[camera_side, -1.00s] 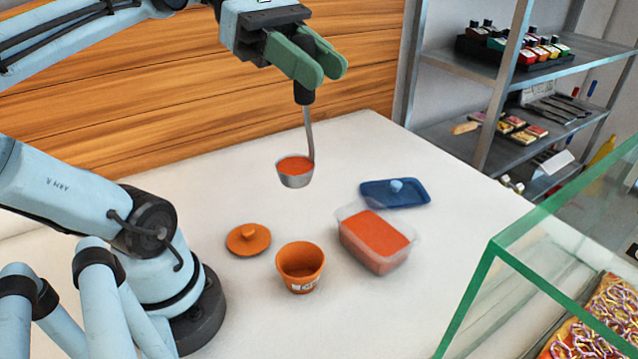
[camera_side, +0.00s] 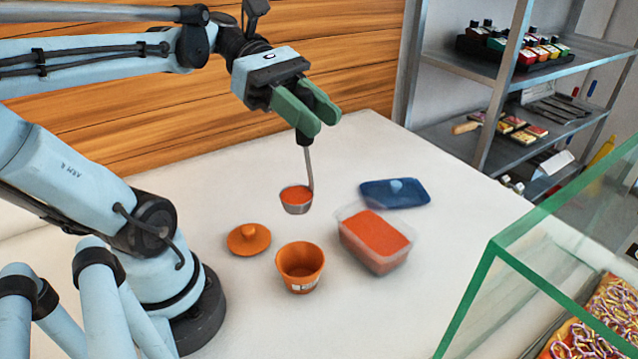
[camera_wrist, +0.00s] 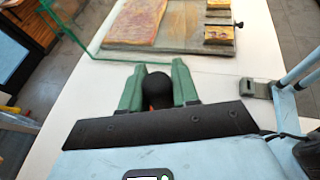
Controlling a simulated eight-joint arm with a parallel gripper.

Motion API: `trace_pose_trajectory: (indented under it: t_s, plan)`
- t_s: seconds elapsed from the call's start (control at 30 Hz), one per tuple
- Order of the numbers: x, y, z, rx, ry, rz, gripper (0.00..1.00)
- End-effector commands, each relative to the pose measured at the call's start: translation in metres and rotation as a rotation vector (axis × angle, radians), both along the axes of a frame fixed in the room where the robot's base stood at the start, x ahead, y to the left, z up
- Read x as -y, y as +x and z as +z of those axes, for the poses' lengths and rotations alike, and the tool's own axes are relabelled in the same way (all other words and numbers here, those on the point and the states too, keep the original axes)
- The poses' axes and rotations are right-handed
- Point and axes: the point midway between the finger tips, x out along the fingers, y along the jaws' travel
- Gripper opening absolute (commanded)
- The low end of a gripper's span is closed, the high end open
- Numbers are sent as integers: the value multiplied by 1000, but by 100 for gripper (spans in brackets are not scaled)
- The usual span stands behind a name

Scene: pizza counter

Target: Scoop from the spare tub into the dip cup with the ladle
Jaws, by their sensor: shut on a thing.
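My gripper (camera_side: 306,107) has green fingers shut on the black handle of the ladle (camera_side: 309,170). The ladle hangs upright, its steel bowl full of red-orange sauce, above the counter and a little behind the dip cup. The dip cup (camera_side: 299,284) is an orange open cup standing upright; the visible part of its inside looks empty. The spare tub (camera_side: 370,262) is a clear box of red-orange sauce, open, to the right of the cup. In the wrist view my gripper (camera_wrist: 158,82) holds the ladle's black handle end (camera_wrist: 157,90); the bowl is hidden there.
The orange lid (camera_side: 248,240) lies left of the cup. The blue lid (camera_side: 395,194) lies behind the tub. A green-edged glass case (camera_side: 530,240) stands at the front right with pizza inside. A metal shelf (camera_side: 460,140) stands at the back right.

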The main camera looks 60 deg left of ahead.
Motion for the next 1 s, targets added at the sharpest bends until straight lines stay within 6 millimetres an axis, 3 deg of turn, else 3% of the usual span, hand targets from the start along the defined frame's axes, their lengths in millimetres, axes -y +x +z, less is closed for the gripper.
trace_pose_trajectory:
  t_s: [0.3, 0.5, 1.0]
  plan:
    - [-7, -4, -43, 0, -1, 1, 0]
    - [-8, -9, -61, -1, -1, -1, 0]
    - [-8, -12, -69, 1, -2, 0, 0]
